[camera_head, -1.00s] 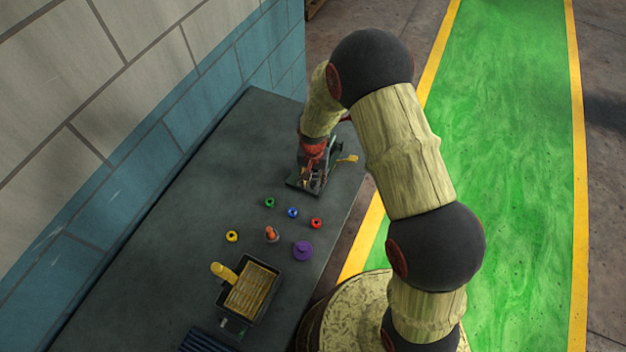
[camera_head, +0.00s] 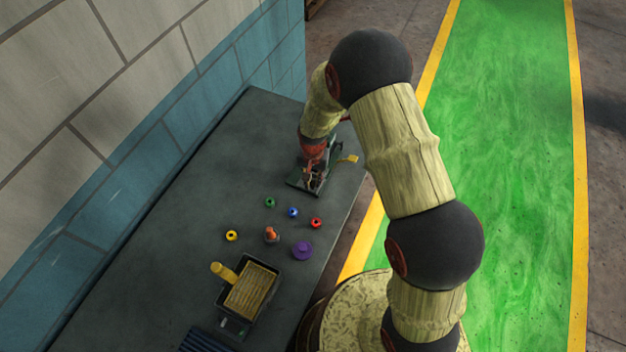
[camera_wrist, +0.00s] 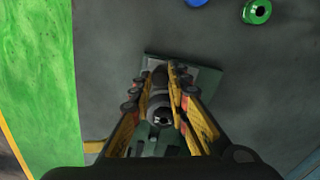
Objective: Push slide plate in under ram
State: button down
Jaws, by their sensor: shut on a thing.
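The small green press (camera_head: 296,184) stands near the far right edge of the bench, with a yellow tab (camera_head: 348,159) sticking out on its right. My gripper (camera_head: 311,178) is down at the press, mostly hidden by its own wrist. In the wrist view, my yellow and black fingers (camera_wrist: 160,80) are closed around a grey round part (camera_wrist: 160,107) with a dark hole. A green plate edge (camera_wrist: 205,80) shows beside and beneath them. The slide plate and ram cannot be told apart clearly, as the fingers cover much of the press.
Green (camera_head: 270,202), blue (camera_head: 293,212), red (camera_head: 316,223) and yellow (camera_head: 232,236) rings lie on the bench. An orange-topped peg (camera_head: 271,234), a purple piece (camera_head: 302,251) and a dark tray (camera_head: 273,300) stand nearer. The wall (camera_head: 150,170) bounds the bench's left side.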

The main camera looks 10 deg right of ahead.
dwell(0.5)
jog(key=w+d, duration=0.1)
jog(key=w, duration=0.1)
jog(key=w+d+b, duration=0.1)
jog(key=w+d, duration=0.1)
jog(key=w, duration=0.1)
jog(key=w+d+b, duration=0.1)
jog(key=w+d, duration=0.1)
jog(key=shift+w+f, duration=0.1)
jog(key=shift+w, duration=0.35)
jog(key=c, duration=1.9)
grip_release()
jog(key=shift+w+d, duration=0.1)
jog(key=shift+d, duration=0.1)
jog(key=shift+o, duration=1.1)
jog(key=shift+a, duration=0.1)
notch_tip(320, 180, up, 12)
